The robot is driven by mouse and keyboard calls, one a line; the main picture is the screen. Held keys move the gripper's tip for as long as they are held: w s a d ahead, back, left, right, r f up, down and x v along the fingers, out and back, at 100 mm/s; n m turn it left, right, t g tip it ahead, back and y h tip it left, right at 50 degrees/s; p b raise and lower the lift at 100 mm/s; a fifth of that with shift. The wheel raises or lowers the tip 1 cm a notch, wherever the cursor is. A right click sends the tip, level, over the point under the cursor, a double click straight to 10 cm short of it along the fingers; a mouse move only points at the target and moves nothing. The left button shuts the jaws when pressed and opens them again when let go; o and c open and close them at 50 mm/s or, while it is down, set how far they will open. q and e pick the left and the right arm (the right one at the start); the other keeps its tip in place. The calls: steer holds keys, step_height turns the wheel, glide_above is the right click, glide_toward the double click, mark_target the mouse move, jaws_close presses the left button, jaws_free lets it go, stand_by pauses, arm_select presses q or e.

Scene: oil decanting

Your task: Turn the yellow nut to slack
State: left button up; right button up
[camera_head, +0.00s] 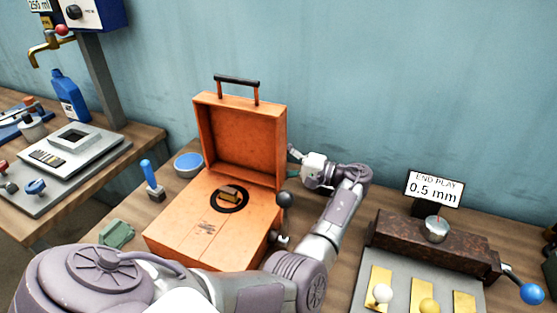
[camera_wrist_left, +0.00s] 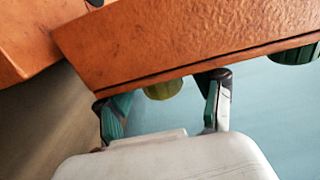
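The yellow nut (camera_wrist_left: 163,90) shows in the left wrist view as a dull yellow, rounded piece, partly covered by the edge of the orange case (camera_wrist_left: 190,35). My left gripper (camera_wrist_left: 163,104) is open, one finger on each side of the nut, with gaps visible between. In the head view my left arm reaches around the right side of the orange case (camera_head: 180,235), and the gripper (camera_head: 294,164) points left behind it, beside the raised lid. The nut is hidden there. My right gripper is not in view.
A green knob (camera_wrist_left: 295,55) sits along the same case edge. A rusty block device (camera_head: 425,238) and an "END PLAY 0.5 mm" sign (camera_head: 435,189) stand right. A blue-handled tool (camera_head: 151,178) stands left.

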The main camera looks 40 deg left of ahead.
arm_select(q)
steer(key=shift+d, duration=0.1)
steer(key=v, duration=1.1)
steer(key=shift+d, duration=0.35)
steer(key=shift+w, duration=0.1)
steer(key=shift+r, duration=0.15)
step_height(320, 180, up, 10)
steer(key=a+t+h+p, duration=0.3)
steer(key=h+p, duration=0.2)
steer(key=h, duration=0.4)
steer(key=p+x, duration=0.3)
steer(key=x, duration=1)
steer(key=shift+w+a+r, duration=0.1)
steer(key=shift+a, duration=0.05)
